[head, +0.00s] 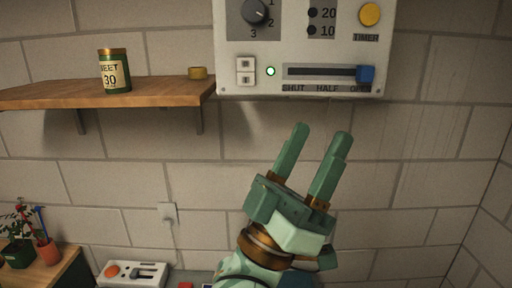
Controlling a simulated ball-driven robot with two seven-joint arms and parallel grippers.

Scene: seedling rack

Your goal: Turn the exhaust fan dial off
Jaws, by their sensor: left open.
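A dark round dial (254,12) sits at the upper left of the white wall panel (225,65). The numbers 1, 2 and 3 show around it, and a pale mark shows on its right side. The top of the dial's area is cut off by the picture edge, so its name and any off mark are out of view. My left gripper (321,133) is open and empty, with its fingers pointing up, below the panel and to the right of the dial. It appears apart from the panel. My right gripper is not in view.
The panel also has a yellow timer knob (370,14), a blue slider (366,75) at OPEN, a small rocker switch (245,70) and a lit green lamp (271,71).

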